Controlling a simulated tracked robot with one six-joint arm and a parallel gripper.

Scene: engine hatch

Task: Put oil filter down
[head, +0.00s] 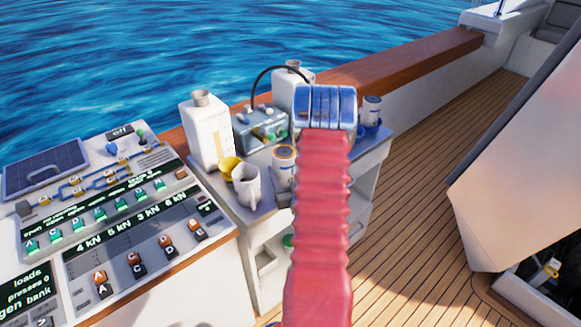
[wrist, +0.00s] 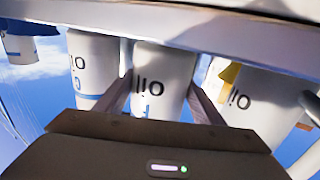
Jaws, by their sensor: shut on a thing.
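The oil filter (wrist: 163,62) is a white cylinder with dark lettering. It sits between the two fingers of my gripper (wrist: 160,90) in the wrist view, and the gripper is shut on it. That view looks turned over, with the table edge (wrist: 190,38) across the top. I cannot tell whether the filter touches the table top. In the head view my red arm with its blue end reaches over the small white table (head: 377,160). It hides the gripper and the held filter there.
Similar lettered cylinders flank the held one in the wrist view, left (wrist: 92,68) and right (wrist: 262,100). On the table stand a white jug (head: 207,135), a mug (head: 247,187), a yellow cup (head: 229,167) and cylinders (head: 284,165). A control panel (head: 110,215) stands left.

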